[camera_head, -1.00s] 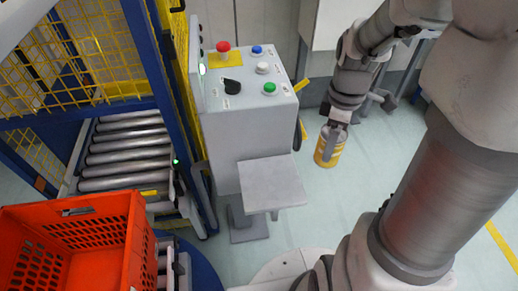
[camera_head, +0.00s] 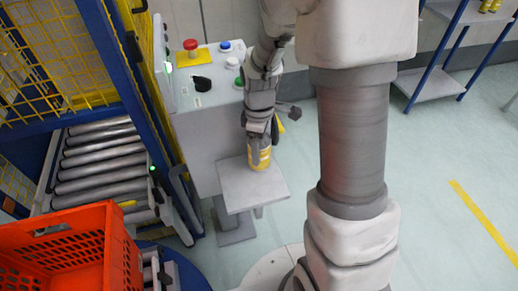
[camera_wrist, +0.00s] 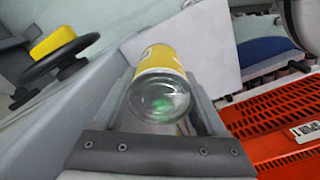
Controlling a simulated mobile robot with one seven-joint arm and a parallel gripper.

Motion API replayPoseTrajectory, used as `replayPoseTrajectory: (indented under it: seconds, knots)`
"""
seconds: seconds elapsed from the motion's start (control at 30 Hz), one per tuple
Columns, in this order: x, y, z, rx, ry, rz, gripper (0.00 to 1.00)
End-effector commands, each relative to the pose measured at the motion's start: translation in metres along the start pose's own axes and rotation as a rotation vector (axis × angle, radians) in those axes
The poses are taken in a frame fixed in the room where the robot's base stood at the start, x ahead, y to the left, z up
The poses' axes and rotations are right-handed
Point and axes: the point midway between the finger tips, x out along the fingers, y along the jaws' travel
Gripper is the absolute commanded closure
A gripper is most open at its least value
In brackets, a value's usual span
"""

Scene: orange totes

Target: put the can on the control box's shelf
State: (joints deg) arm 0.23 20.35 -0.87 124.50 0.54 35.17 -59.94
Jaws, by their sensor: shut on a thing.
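The can (camera_head: 259,158) is yellow with a silvery end. In the head view it is at the back part of the control box's shelf (camera_head: 240,192), a small grey plate on the front of the control box (camera_head: 207,130). My gripper (camera_head: 260,142) is shut on the can from above. The wrist view shows the can (camera_wrist: 162,80) between the fingers, with the pale shelf (camera_wrist: 203,42) beyond it. I cannot tell whether the can's bottom touches the shelf.
The control box top has a red button (camera_head: 190,45) and other knobs. An orange tote (camera_head: 75,255) is at the lower left, beside a roller conveyor (camera_head: 95,165) and yellow fencing. A blue-framed rack (camera_head: 440,80) stands at the back right. The front part of the shelf is clear.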

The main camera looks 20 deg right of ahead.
Motion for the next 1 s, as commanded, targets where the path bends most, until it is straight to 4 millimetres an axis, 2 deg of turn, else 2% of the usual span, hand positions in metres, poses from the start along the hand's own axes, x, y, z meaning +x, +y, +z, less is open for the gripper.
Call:
replayPoseTrajectory:
  seconds: [0.07,0.4,0.43,0.5,0.83,1.0]
  knots:
    - [0.007,0.000,0.000,0.000,0.000,0.000,1.00]
    - [0.010,0.000,0.000,0.000,0.001,0.001,1.00]
    - [0.010,0.000,0.000,-0.001,0.000,0.001,0.24]
    - [0.009,0.000,0.000,-0.001,0.000,0.001,0.14]
    - [0.007,0.000,0.000,-0.001,0.000,0.001,0.14]
    - [-0.014,0.001,0.000,-0.001,0.002,0.004,0.14]
